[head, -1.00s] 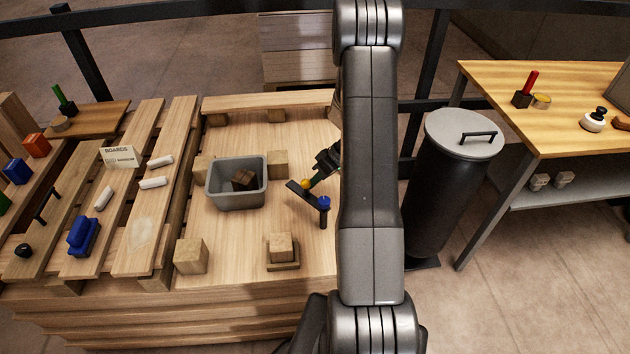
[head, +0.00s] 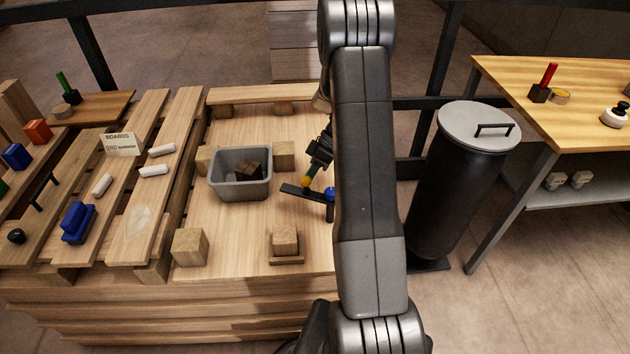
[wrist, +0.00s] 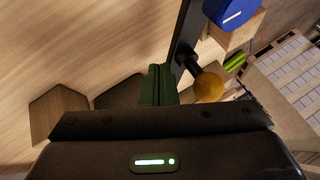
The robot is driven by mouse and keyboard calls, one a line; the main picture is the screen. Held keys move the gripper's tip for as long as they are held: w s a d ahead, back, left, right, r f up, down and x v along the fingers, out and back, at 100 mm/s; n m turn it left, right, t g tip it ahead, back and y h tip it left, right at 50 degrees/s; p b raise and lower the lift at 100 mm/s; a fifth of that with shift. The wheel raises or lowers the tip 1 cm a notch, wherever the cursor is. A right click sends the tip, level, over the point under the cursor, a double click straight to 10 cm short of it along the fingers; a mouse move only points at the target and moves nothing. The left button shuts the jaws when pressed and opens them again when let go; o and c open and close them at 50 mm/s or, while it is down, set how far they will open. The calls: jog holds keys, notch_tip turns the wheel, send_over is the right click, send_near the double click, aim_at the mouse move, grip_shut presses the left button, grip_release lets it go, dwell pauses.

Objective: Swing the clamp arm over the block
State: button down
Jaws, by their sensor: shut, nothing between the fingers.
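The clamp arm (head: 296,190) is a black bar on a post with a blue cap (head: 331,192) at its right end. A yellow knob (head: 306,182) stands on it. The bar points left and is not over the wooden block (head: 285,236), which sits on a small wooden base nearer the front. My gripper (head: 310,174) is just behind the knob, partly hidden by my arm. In the wrist view its green fingers (wrist: 158,86) are together and empty, beside the yellow knob (wrist: 209,87) and the black bar (wrist: 185,35). Whether they touch the knob I cannot tell.
A grey bin (head: 240,191) with a dark block in it stands left of the clamp. Other wooden blocks (head: 190,247) stand around it. The pallet top between the clamp arm and the block is clear. A black drum (head: 460,190) stands to the right.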

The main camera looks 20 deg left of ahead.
jog(key=s+n+h+b, duration=0.1)
jog(key=n, duration=0.1)
jog(key=s+a+n+g+h, duration=0.1)
jog(key=shift+s+f+n+b, duration=0.1)
jog(key=shift+s+n+b, duration=0.25)
jog(key=shift+s+n, duration=0.05)
jog(key=s+n+h, duration=0.1)
jog(key=s+n, duration=0.1)
jog(key=shift+n+h+b, duration=0.3)
jog(key=shift+h, duration=0.1)
jog(key=shift+s+d+n+h, duration=0.3)
jog(key=shift+s+n+h, duration=0.35)
jog(key=shift+n, duration=0.3)
jog(key=shift+s+d+n+h, duration=0.3)
jog(key=shift+s+n+h, duration=0.3)
jog(key=shift+n, duration=0.3)
jog(key=shift+s+d+n+h, duration=0.3)
jog(key=shift+s+n+h, duration=0.35)
jog(key=shift+n, duration=0.3)
jog(key=shift+s, duration=0.1)
notch_tip(320, 180, up, 11)
jog(key=p, duration=0.2)
send_over(299, 194)
jog(key=w+a, duration=0.2)
jog(key=w, duration=0.2)
jog(key=shift+s, duration=0.15)
